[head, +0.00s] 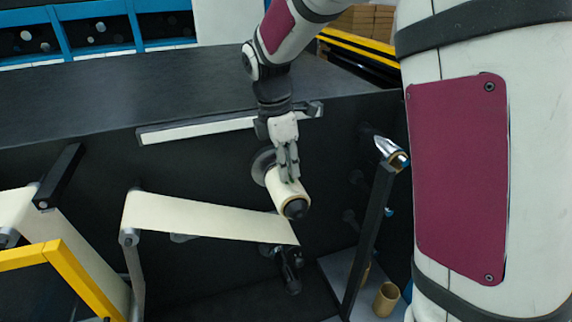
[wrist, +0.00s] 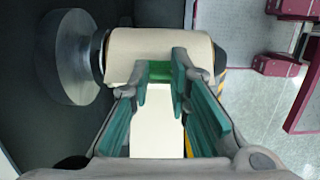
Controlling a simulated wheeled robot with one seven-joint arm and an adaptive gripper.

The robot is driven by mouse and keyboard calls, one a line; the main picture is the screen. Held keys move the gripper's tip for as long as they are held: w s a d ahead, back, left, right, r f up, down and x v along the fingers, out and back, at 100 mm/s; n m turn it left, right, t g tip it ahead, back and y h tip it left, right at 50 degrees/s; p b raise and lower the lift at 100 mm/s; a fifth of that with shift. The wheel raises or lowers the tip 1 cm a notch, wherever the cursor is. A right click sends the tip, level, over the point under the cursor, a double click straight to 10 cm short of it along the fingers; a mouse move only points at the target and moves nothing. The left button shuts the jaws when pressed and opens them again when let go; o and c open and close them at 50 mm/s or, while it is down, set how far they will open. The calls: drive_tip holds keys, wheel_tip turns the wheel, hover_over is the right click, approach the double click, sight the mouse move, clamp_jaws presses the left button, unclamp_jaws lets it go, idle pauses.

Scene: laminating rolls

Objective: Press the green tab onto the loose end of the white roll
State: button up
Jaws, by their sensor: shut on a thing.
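The white roll (head: 287,191) is cream-coloured and sits on a spindle that sticks out of the dark machine panel. In the wrist view the roll (wrist: 160,47) lies just beyond my fingertips. My gripper (head: 288,176) comes down onto the top of the roll. In the wrist view my gripper (wrist: 172,75) is shut on the small green tab (wrist: 160,71), which lies between the fingertips against the roll's face. I cannot tell whether the tab is stuck. A pale sheet (wrist: 156,122) shows between the fingers. The roll's loose end is not clearly distinguishable.
A cream web (head: 205,218) runs over a roller below and left of the roll. A grey disc (wrist: 75,57) stands at the roll's inner end. A dark upright bar (head: 368,235) and a metal-tipped spindle (head: 390,151) are on the right. A cardboard core (head: 386,299) stands below.

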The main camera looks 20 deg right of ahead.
drive_tip(key=shift+f, duration=0.5)
idle(0.8)
drive_tip(key=o, duration=0.8)
wheel_tip(320, 180, up, 11)
drive_tip(key=a, duration=0.2)
drive_tip(key=s+d+r+m+t+y, duration=0.15)
drive_tip(key=s+r+m, duration=0.25)
drive_tip(key=s+m, duration=0.45)
drive_tip(key=s+f+m+t, duration=0.1)
drive_tip(key=s+m, duration=0.2)
drive_tip(key=s, duration=0.1)
drive_tip(key=s+f+m+t+b, duration=0.1)
drive_tip(key=s+f+m, duration=0.1)
drive_tip(key=s, duration=0.3)
drive_tip(key=s+f+m+t, duration=0.1)
drive_tip(key=s+m+t, duration=0.1)
drive_tip(key=s+m, duration=0.2)
drive_tip(key=shift+s+d+f+m, duration=0.3)
drive_tip(key=shift+s+f+m, duration=0.05)
drive_tip(key=shift+s+f, duration=0.1)
